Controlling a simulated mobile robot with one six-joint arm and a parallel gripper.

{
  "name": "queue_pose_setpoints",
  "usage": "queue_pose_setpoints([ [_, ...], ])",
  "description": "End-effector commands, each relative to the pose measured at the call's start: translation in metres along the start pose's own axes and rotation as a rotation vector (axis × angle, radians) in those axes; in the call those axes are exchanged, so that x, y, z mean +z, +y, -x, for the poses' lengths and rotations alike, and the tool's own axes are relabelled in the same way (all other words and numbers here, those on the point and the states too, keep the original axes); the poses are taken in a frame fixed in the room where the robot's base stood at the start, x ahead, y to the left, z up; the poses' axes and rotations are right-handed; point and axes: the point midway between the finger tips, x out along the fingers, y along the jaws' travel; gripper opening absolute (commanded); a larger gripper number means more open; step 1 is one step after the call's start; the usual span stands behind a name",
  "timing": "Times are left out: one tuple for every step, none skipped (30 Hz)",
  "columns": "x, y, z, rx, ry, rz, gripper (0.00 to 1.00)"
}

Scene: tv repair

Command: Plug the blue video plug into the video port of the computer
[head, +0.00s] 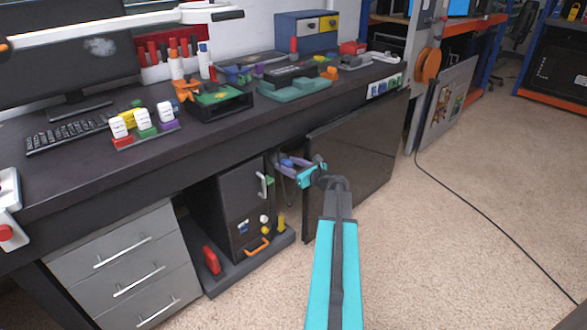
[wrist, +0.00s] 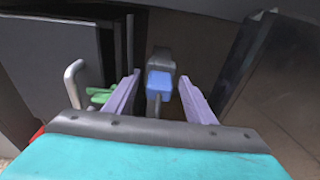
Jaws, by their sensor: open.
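The blue video plug (wrist: 159,85) sits between the two purple fingers of my gripper (wrist: 159,78) in the wrist view, with a visible gap on each side. It has a dark grey part behind it. In the head view the blue plug (head: 287,162) shows small at my gripper (head: 291,168), under the desk edge. My gripper is open. The computer (head: 222,190) is a dark tower under the desk, left of my gripper, with a pale handle (head: 262,185). A small blue and white patch (head: 243,227) is on its front; I cannot tell whether it is the video port.
The desk (head: 230,128) overhangs the computer and my gripper. A large dark panel (head: 355,160) stands close to the right of my gripper. A green piece (wrist: 100,95) is beside the left finger. Grey drawers (head: 125,265) stand at left. The carpet (head: 450,230) at right is mostly clear, with a black cable.

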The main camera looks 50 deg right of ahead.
Motion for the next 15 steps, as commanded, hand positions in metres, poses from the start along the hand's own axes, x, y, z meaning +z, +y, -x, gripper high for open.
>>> queue_pose_setpoints([
  [-0.0002, 0.0, -0.0019, 0.0, 0.0, 0.0, 0.5],
  [-0.0001, 0.0001, -0.0023, 0.0, 0.0, 0.0, 0.5],
  [0.0, 0.0002, -0.0026, 0.0, 0.0, 0.0, 0.5],
  [0.0001, 0.0002, -0.0026, 0.0, 0.0, 0.0, 0.5],
  [0.0002, 0.0003, -0.0026, 0.0, 0.0, 0.0, 0.5],
  [0.0002, 0.0003, -0.0025, 0.0, 0.0, 0.0, 0.5],
  [0.0002, 0.0003, -0.0024, 0.0, 0.0, 0.0, 0.5],
  [0.0002, 0.0003, -0.0024, 0.0, 0.0, 0.0, 0.5],
  [0.0002, 0.0002, -0.0023, 0.0, 0.0, 0.0, 0.5],
  [0.0002, 0.0002, -0.0023, 0.0, 0.0, 0.0, 0.5],
  [0.0001, 0.0002, -0.0023, 0.0, 0.0, 0.0, 0.45],
  [0.0001, 0.0002, -0.0022, 0.0, 0.0, 0.0, 0.38],
  [0.0001, 0.0002, -0.0022, 0.0, 0.0, 0.0, 0.33],
  [0.0001, 0.0001, -0.0022, 0.0, 0.0, 0.0, 0.28],
  [0.0001, 0.0001, -0.0022, 0.0, 0.0, 0.0, 0.21],
])
